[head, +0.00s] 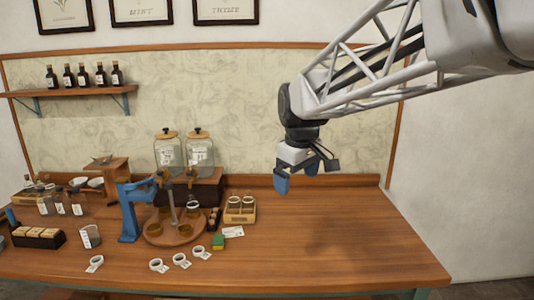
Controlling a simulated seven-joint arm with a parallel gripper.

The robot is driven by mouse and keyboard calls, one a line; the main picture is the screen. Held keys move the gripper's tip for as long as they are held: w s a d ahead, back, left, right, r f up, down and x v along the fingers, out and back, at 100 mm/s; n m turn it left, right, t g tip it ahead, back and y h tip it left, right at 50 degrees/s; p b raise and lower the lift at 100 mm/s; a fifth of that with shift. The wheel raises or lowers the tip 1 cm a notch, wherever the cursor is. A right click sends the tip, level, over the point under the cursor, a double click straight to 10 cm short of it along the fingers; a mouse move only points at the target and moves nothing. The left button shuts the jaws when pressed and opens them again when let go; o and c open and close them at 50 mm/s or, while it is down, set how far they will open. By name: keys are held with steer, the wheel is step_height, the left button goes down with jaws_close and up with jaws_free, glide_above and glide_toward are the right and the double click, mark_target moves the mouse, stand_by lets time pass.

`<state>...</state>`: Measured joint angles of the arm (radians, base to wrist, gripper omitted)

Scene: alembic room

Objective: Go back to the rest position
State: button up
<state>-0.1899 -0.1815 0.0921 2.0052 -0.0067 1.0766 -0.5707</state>
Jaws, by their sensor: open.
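My gripper (298,180) hangs in the air above the right part of the wooden table (355,240), with its fingers pointing down. It is open, and I see nothing between its fingers. It is apart from the table and from everything on it. My arm reaches in from the upper right of the head view.
The right of the table is clear. Left of my gripper stand a wooden crate with jars (240,212), a round wooden tray (157,238), a blue stand (129,215) and two glass dispensers (199,153). Several white rings lie near the front edge. A bottle shelf (70,92) hangs left.

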steer(key=s+d+f+m, duration=0.3)
steer(key=s+f, duration=0.1)
steer(key=s, duration=0.5)
steer(key=s+d+f+m, duration=0.3)
steer(key=s+d+f, duration=0.1)
steer(key=s, duration=0.5)
steer(key=s+d+f+m, duration=0.3)
steer(key=s+d, duration=0.1)
steer(key=s, duration=0.6)
steer(key=shift+d+f+t, duration=0.2)
steer(key=shift+f+t, duration=0.2)
